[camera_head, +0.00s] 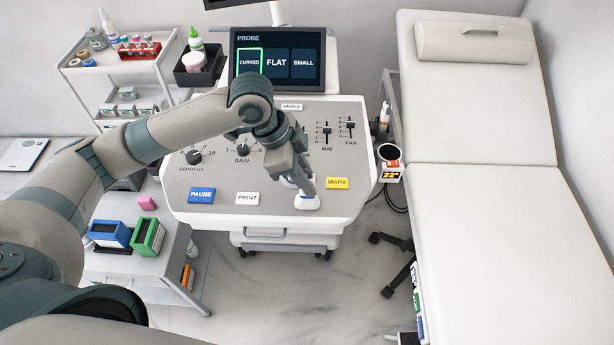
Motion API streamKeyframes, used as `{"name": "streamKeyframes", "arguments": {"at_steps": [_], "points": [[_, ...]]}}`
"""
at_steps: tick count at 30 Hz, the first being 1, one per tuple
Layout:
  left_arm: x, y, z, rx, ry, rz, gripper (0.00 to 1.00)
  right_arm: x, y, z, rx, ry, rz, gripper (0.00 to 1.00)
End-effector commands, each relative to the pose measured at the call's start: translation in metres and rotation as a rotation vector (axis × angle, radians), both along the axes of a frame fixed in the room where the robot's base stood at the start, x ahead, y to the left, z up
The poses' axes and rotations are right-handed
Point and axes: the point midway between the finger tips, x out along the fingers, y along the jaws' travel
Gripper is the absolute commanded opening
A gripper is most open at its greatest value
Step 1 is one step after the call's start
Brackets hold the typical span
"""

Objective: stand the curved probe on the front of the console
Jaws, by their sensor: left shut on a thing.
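The console (185,210) stands in the middle, its grey sloped top carrying knobs, sliders and buttons. My left gripper (305,188) is over the front part of the console top, pointing down and shut on a white probe. The white probe (307,202) is low at the front of the console, between the white PRINT button (247,198) and the yellow MARK button (338,183). Its upper part is hidden by the fingers, and I cannot tell whether it fully rests on the surface. The screen (277,85) shows CURVED outlined in green. My right gripper is out of view.
A padded couch (480,220) is close on the right. A side table (150,268) with a blue box (108,233) and a green box (148,236) is at the left. A shelf cart (115,65) stands behind it. Floor in front of the console is clear.

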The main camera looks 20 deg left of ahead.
Motion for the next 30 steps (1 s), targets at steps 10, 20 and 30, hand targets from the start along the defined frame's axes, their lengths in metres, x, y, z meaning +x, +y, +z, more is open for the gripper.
{"name": "streamKeyframes", "arguments": {"at_steps": [10, 20, 30], "points": [[0.0006, -0.0002, -0.0042, 0.000, -0.002, 0.000, 0.01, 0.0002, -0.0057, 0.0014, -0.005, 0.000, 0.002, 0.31], [0.0003, -0.0001, -0.0071, -0.001, -0.002, -0.001, 0.38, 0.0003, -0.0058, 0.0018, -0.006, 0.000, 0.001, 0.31], [0.0005, 0.0008, -0.0024, 0.001, -0.003, 0.000, 0.38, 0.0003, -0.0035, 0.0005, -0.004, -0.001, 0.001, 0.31]]}}
